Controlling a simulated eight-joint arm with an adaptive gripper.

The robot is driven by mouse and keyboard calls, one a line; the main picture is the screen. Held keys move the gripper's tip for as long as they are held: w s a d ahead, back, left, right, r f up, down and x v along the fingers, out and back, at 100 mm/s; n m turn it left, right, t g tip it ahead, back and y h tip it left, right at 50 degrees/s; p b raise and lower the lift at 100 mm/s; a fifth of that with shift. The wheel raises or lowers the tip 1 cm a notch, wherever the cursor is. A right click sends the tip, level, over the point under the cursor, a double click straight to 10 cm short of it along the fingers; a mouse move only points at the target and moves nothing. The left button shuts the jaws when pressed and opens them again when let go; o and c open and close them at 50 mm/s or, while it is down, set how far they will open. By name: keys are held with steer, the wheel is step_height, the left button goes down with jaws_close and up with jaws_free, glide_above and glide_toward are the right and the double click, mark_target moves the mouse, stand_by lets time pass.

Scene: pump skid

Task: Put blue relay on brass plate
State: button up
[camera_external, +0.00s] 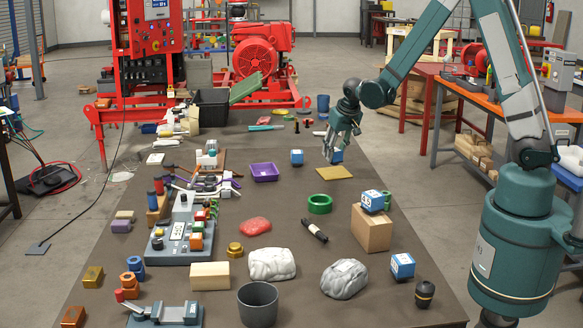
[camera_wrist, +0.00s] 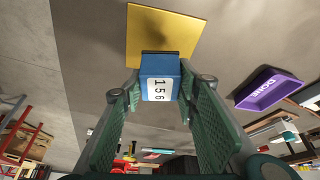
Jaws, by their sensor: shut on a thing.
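My gripper (camera_external: 334,153) reaches down over the far right part of the table, and its fingers are shut on a blue relay (camera_external: 338,157). In the wrist view the relay (camera_wrist: 160,67) sits between the two green fingers, with a white label reading "156". The brass plate (camera_external: 333,173) lies flat on the table just below and in front of the gripper. In the wrist view the plate (camera_wrist: 168,28) shows beyond the relay, which overlaps its near edge. I cannot tell whether relay and plate touch.
Other blue blocks with white labels stand left of the plate (camera_external: 296,157), on a cardboard box (camera_external: 371,228) and at the front right (camera_external: 402,266). A purple tray (camera_external: 264,172) and a green ring (camera_external: 320,204) are near the plate. Several parts crowd the left side.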

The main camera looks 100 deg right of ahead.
mark_target(334, 159)
steer(key=shift+f, duration=1.65)
steer(key=shift+f+b, duration=0.15)
steer(key=shift+b, duration=0.2)
steer(key=o, duration=1)
steer(key=shift+c, duration=0.2)
steer(key=shift+r, duration=0.2)
steer(key=p+v, duration=0.1)
steer(key=v, duration=1.1)
steer(key=shift+p, duration=0.4)
steer(key=shift+s+f, duration=0.1)
steer(key=shift+a, duration=0.15)
